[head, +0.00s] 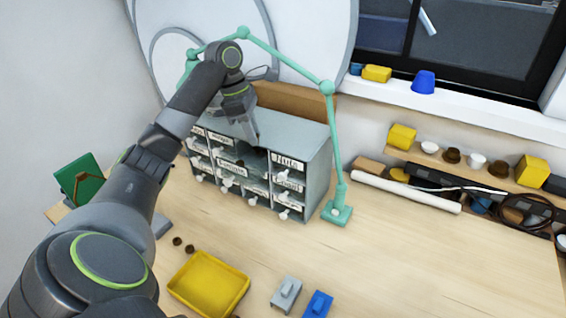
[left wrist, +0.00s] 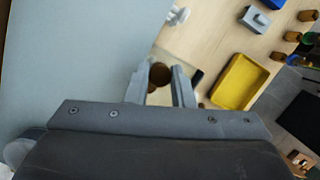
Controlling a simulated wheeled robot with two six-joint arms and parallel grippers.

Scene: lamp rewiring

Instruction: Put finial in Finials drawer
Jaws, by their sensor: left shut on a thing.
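My left gripper (head: 250,135) is at the front top edge of the grey drawer cabinet (head: 305,140), over its upper middle part. In the left wrist view the gripper (left wrist: 160,88) is shut on a round brown finial (left wrist: 160,74), held between the two fingertips. In the head view the fingers and arm hide the finial. My right gripper is not in view.
A teal jointed lamp (head: 334,150) stands close to the cabinet's right side. A yellow tray (head: 208,284), a grey block (head: 286,294), a blue block (head: 318,304) and small brown pieces (head: 190,249) lie in front.

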